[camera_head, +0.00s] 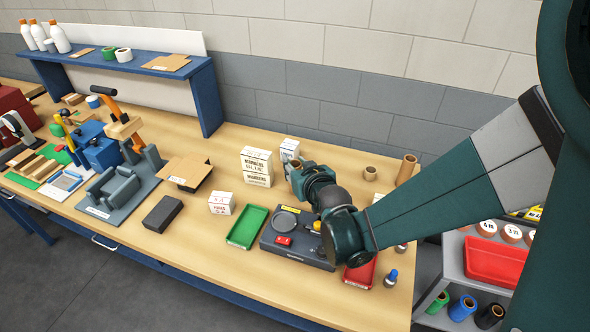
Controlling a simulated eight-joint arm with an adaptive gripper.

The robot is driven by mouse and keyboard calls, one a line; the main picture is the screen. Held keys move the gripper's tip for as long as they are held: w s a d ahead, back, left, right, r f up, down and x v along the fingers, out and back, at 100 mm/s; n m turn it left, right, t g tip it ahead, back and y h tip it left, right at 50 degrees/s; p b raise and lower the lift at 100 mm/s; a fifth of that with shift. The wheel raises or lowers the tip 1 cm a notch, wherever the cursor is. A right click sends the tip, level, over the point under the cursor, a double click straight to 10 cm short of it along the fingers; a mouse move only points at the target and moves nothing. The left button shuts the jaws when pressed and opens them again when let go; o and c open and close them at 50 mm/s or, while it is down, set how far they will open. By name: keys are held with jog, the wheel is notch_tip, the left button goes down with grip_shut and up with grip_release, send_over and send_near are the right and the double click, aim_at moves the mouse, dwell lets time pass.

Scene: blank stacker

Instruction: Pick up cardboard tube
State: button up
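A tall tan cardboard tube (406,169) stands upright near the back right edge of the table. A shorter tan ring or tube (370,173) stands to its left. Part of another light brown piece shows beside my arm, just below the short one. My gripper (291,168) is left of both tubes and apart from them, near the white boxes and over the back of the grey device. Its fingers are small and partly hidden by the wrist, so I cannot tell whether they are open or shut.
White boxes (257,160) stand left of my gripper. A green tray (247,227) and a grey device (280,247) lie in front. A red tray (361,272) is partly behind my arm. A shelf cart (455,262) stands at the right. Bare tabletop (335,160) lies between boxes and tubes.

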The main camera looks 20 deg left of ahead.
jog(key=shift+r+p, duration=1.1)
jog(key=shift+r, duration=3.9)
jog(key=shift+w+a, duration=0.1)
jog(key=w+a+r+n+g+y+p, duration=0.1)
jog(key=w+a+r+p, duration=0.2)
jog(key=w, duration=0.5)
jog(key=w+a+r+n+y+p, duration=0.1)
jog(key=w+a+r+p, duration=0.3)
jog(key=w, duration=0.4)
jog(key=shift+a+r+g, duration=0.35)
jog(key=shift+a+g, duration=0.05)
jog(key=shift+a, duration=0.05)
jog(key=shift+s, duration=0.1)
notch_tip(320, 180, down, 6)
jog(key=shift+f, duration=0.15)
